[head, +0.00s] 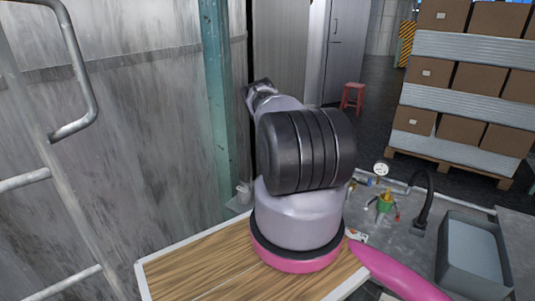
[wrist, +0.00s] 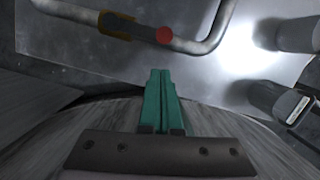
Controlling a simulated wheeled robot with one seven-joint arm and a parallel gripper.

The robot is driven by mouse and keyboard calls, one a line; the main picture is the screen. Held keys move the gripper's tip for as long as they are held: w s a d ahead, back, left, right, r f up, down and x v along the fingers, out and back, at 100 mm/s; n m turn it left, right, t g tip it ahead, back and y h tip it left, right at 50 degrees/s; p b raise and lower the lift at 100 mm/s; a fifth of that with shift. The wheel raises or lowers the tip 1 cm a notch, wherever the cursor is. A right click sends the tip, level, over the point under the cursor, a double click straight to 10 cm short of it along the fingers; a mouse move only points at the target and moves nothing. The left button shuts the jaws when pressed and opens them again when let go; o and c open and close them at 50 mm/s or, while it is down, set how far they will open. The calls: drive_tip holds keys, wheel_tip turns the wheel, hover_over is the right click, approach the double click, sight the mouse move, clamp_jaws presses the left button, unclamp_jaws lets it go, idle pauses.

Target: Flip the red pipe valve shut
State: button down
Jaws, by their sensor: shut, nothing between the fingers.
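In the wrist view, the valve has a red round end (wrist: 164,35) on a dark lever, over a brass-coloured body (wrist: 115,28) on a grey pipe (wrist: 205,43). The lever appears roughly in line with the pipe from this angle. My gripper (wrist: 160,72) has green fingers pressed together, empty, with their tips just below the red end in the picture. A gap shows between them in the picture; the depth between them is unclear. In the head view, my arm hides the gripper, and I cannot make out this valve with certainty.
In the head view, a gauge (head: 381,170), a green-and-yellow fitting (head: 385,203), a black curved spout (head: 424,200) and a grey basin (head: 470,250) stand on the bench at right. Dark cylindrical parts (wrist: 285,25) are at right in the wrist view. A teal post (head: 217,100) stands behind my arm.

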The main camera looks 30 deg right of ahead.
drive_tip(key=shift+s+d, duration=0.6)
drive_tip(key=shift+s, duration=0.35)
drive_tip(key=shift+s+n, duration=0.25)
drive_tip(key=shift+n, duration=0.05)
